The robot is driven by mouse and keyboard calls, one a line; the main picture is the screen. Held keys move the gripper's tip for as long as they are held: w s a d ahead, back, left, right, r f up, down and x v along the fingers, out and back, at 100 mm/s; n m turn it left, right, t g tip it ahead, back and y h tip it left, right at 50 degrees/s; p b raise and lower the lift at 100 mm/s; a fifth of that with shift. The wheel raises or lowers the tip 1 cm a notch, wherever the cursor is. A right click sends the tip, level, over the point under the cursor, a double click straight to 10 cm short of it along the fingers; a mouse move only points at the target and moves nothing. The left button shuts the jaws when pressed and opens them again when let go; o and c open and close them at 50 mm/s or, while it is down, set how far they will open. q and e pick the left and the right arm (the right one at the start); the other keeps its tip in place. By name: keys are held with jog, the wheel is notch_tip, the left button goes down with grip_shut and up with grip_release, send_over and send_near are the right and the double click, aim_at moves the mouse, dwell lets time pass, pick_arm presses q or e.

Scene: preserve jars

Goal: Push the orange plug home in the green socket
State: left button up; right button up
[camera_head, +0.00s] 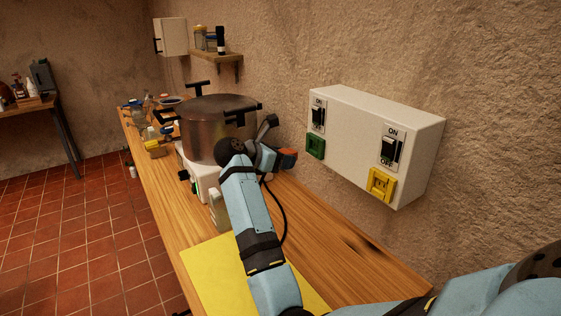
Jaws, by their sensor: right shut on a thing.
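The orange plug (289,153) is in the jaws of my right gripper (279,151), which is shut on it. A dark cable (284,208) curves down below the gripper to the worktop. The green socket (316,146) is on the lower left of the white wall box (366,133). In the picture the plug is just left of the socket, with a small gap between them. The plug's front is too small to make out. My left gripper is not in view.
A yellow socket (381,185) sits lower right on the box, and two ON/OFF switches are above the sockets. A large metal pot (213,125) stands left of my gripper. A yellow mat (215,275) lies on the wooden worktop (345,245). The worktop below the box is clear.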

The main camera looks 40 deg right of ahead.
aim_at(288, 150)
jog(key=shift+a+r+m+g, duration=0.1)
jog(key=shift+r+m+g, duration=0.15)
jog(key=shift+m+g, duration=0.15)
jog(key=shift+w+a+f+b, duration=0.1)
jog(key=shift+a+f+b, duration=0.1)
jog(key=shift+b, duration=0.45)
jog(key=shift+d+r, duration=0.15)
jog(key=shift+d, duration=0.25)
jog(key=shift+s+d+b, duration=0.15)
jog(key=shift+d+b, duration=0.2)
jog(key=shift+d, duration=0.75)
jog(key=shift+s+d+b, duration=0.15)
jog(key=shift+d+b, duration=0.15)
jog(key=shift+d, duration=1.15)
jog(key=shift+s+d+r, duration=0.1)
jog(key=shift+s+d, duration=0.05)
jog(key=shift+d, duration=0.7)
jog(key=shift+d, duration=0.25)
